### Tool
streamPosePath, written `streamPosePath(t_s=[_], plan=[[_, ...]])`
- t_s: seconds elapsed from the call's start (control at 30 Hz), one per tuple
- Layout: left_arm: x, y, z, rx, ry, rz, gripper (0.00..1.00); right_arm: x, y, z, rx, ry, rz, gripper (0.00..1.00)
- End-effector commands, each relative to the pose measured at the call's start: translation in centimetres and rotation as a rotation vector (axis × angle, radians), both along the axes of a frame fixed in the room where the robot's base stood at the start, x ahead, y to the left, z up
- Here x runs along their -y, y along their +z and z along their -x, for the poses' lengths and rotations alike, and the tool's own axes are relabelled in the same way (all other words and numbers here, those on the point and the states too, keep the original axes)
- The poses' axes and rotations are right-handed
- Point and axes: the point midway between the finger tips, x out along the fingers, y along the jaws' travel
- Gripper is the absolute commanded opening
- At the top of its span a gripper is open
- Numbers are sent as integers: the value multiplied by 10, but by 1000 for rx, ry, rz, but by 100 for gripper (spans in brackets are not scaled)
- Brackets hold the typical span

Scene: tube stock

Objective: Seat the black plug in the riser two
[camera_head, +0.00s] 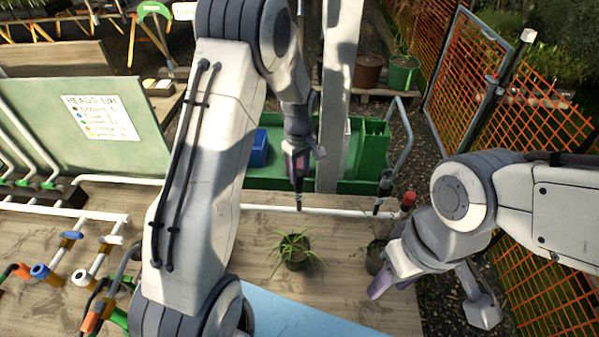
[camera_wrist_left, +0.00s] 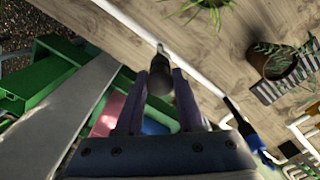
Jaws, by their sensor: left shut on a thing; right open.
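My left gripper (camera_head: 298,182) is shut on a dark cylindrical piece, which I take for the black plug (camera_wrist_left: 159,80). In the head view the gripper points down over the white pipe (camera_head: 335,212) along the bench's back. The tip appears close to the pipe; contact cannot be told. Another dark cylinder (camera_head: 386,183) stands on a thin stem at the right. No riser number is readable. My right gripper (camera_head: 378,287) is open at the right bench edge.
A red-topped piece (camera_head: 408,199) stands near the pipe's right end. Potted plants (camera_head: 295,250) and (camera_head: 375,257) stand on the bench. Green bins (camera_head: 370,145) and a grey post (camera_head: 338,100) are behind. My left arm hides part of the bench.

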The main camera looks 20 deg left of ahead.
Motion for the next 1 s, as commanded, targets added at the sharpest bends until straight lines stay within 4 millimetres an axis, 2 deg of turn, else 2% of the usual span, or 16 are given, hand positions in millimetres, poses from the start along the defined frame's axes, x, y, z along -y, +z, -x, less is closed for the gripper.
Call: streamPosePath(t_s=[0.13, 0.17, 0.2, 0.23, 0.53, 0.67, 1.0], plan=[[0, -2, 1, -4, 0, 0, 0, 0, 0, 0, 0, 0, 0, 46], [0, -2, 1, -4, 0, 0, 48, 0, 0, 0, 0, 0, 0, 46], [0, -2, 1, -4, 0, 0, 64, 0, -1, 0, 0, 0, 0, 46], [0, -2, 1, -4, 0, 0, 72, 0, 0, 0, 0, 0, 0, 46], [0, -1, 0, -1, 0, 0, 72, 0, -1, 0, 0, 0, 0, 46], [0, 7, 0, 1, 0, 0, 72, 0, -5, 0, 0, -1, 0, 46], [0, 71, 0, 4, 0, 0, 72, 0, -27, 0, 0, -4, 0, 46]])
